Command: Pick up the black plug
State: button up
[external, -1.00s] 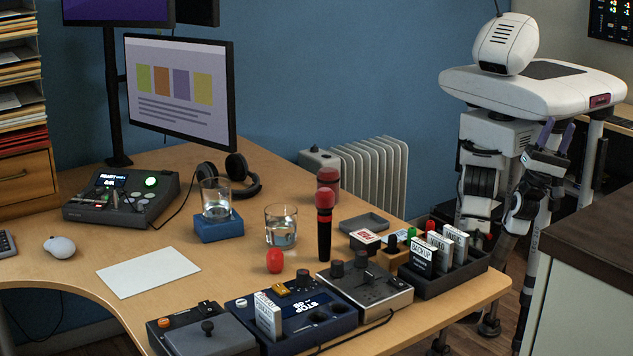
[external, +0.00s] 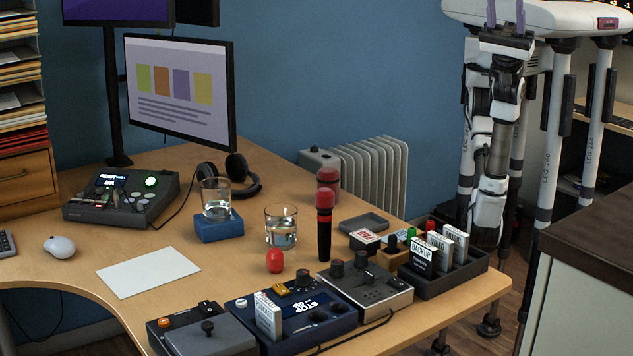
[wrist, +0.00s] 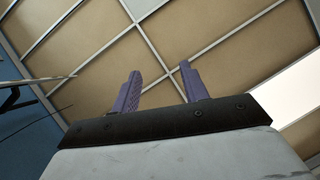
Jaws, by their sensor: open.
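A small black upright piece (external: 391,243), which looks like the black plug, stands at the right part of the desk, near a green one (external: 411,234) and beside the dark organizer (external: 446,282). It is small in the external view, so its exact shape is hard to tell. My gripper (external: 506,14) is raised high at the right, pointing up, well away from and above the desk. Its two purple fingers are apart and empty. In the wrist view my gripper (wrist: 162,84) has only the ceiling beyond its fingers; no plug shows there.
The organizer holds several labelled cards. A red-topped microphone (external: 325,225), water glasses (external: 281,227), a grey tray (external: 363,223) and control boxes (external: 366,290) with black knobs crowd the desk's right side. A dark-topped cabinet (external: 590,215) stands at the right. White paper (external: 148,271) lies left.

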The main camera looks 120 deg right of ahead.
jog(key=w+d+f+m+g+h, duration=0.2)
jog(key=w+d+m+g+h, duration=0.1)
jog(key=w+d+m+h, duration=0.5)
jog(key=w+d+f+m+g+h, duration=0.2)
jog(key=w+d+f+m+h, duration=0.3)
jog(key=w+h, duration=0.55)
jog(key=w+d+f+m+g+h, duration=0.1)
jog(key=w+d+f+m+g, duration=0.1)
jog(key=w+d+f+g, duration=0.5)
jog(key=g+y+p, duration=0.2)
jog(key=g+y, duration=0.4)
jog(key=g, duration=0.9)
send_over(394, 237)
notch_tip(394, 237, down, 24)
jog(key=shift+m, duration=0.3)
notch_tip(394, 237, down, 8)
jog(key=shift+s+r+b, duration=0.1)
jog(key=shift+s+b, duration=0.05)
jog(key=shift+b, duration=0.25)
jog(key=shift+f+p, duration=0.4)
jog(key=shift+f, duration=2.6)
jog(key=shift+c, duration=0.4)
grip_shut()
